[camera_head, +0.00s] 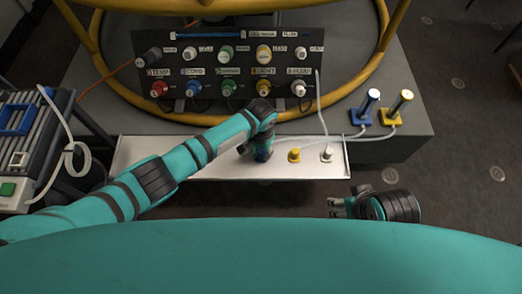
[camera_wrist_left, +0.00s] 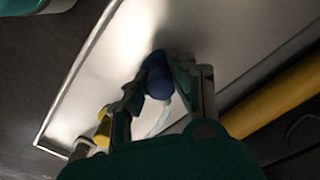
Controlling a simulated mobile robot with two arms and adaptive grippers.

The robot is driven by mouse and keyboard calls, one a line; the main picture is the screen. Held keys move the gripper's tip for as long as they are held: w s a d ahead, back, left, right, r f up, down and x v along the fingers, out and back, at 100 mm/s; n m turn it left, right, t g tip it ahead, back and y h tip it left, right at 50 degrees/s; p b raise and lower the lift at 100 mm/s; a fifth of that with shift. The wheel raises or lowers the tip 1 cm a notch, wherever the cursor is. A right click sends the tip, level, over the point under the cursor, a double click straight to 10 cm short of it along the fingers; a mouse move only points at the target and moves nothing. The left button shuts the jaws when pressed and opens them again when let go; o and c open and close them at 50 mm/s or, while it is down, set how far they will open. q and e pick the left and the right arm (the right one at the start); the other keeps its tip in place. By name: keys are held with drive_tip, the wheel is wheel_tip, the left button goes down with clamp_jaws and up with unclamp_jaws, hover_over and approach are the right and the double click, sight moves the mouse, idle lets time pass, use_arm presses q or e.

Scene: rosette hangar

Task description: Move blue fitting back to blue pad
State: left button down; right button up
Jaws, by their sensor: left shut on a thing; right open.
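The blue fitting (camera_head: 262,156) is at the middle of the pale tray (camera_head: 210,168), below my left gripper (camera_head: 259,150). In the left wrist view the blue fitting (camera_wrist_left: 158,82) sits between the fingers of my left gripper (camera_wrist_left: 153,85), which is shut on it. I cannot tell whether the fitting touches the tray. A blue pad is not clearly visible on the tray; the gripper covers the area around the fitting. My right gripper (camera_head: 338,207) is open and empty in front of the tray's right end.
A yellow fitting (camera_head: 294,155) and a white fitting (camera_head: 327,153) stand to the right on the tray. Hoses run nearby. Behind are a connector panel (camera_head: 230,75), a blue-based post (camera_head: 367,105) and a yellow-based post (camera_head: 397,107). A yellow rail (camera_head: 385,50) curves around the panel.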

use_arm(q)
drive_tip(key=c, duration=1)
unclamp_jaws()
drive_tip(key=shift+r, duration=0.1)
wheel_tip(320, 180, up, 12)
drive_tip(key=shift+f, duration=0.1)
